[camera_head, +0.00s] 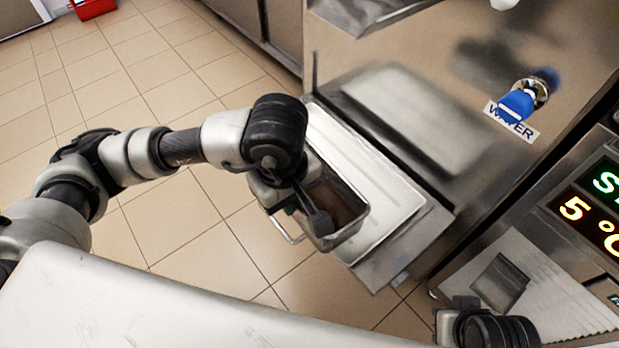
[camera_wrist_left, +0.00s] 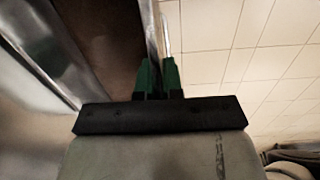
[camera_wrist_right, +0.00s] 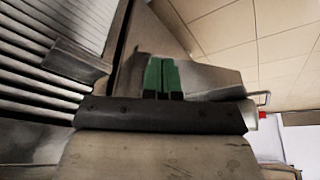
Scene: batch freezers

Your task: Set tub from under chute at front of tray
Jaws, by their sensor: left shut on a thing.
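The tub (camera_head: 352,230) is a rectangular metal pan with a dark brown inside. It is over the front left part of the pale metal tray (camera_head: 395,205); I cannot tell if it rests on it or is just above. My left gripper (camera_head: 292,200) is shut on the tub's wall on the side away from the machine. In the left wrist view the green fingers (camera_wrist_left: 158,78) pinch the thin wall of the tub (camera_wrist_left: 108,40). My right gripper (camera_wrist_right: 162,75) is shut and empty, its green fingertips together.
The steel machine front (camera_head: 440,110) rises behind the tray, with a blue-handled tap (camera_head: 517,103) marked WATER. A lit display (camera_head: 590,205) and a slatted panel (camera_head: 560,290) are at the right. Open tiled floor (camera_head: 150,80) lies left of the tray.

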